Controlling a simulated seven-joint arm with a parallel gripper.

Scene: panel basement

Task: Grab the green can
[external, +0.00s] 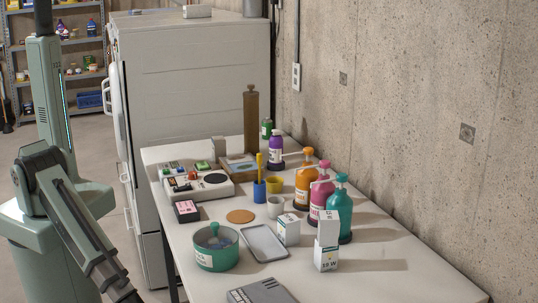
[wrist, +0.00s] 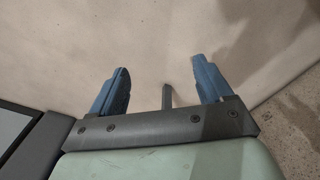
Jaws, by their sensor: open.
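A small green can (external: 267,129) with a dark top stands at the far end of the white table, by the concrete wall. The purple bottle in front of it overlaps part of it. A wide green round container (external: 217,255) with a pale label stands at the near left of the table. My gripper (wrist: 161,84) is open and empty in the wrist view, its two blue fingers spread over a plain pale surface. No can shows between them. In the external view my arm runs down to the lower edge, and my gripper cannot be made out there.
The purple bottle (external: 276,152) and orange, pink and teal pump bottles (external: 339,212) line the wall side of the table (external: 385,270). A tall brown post (external: 251,118) stands left of the can. White boxes (external: 326,256) and a grey tray (external: 264,243) lie nearer. The right front is clear.

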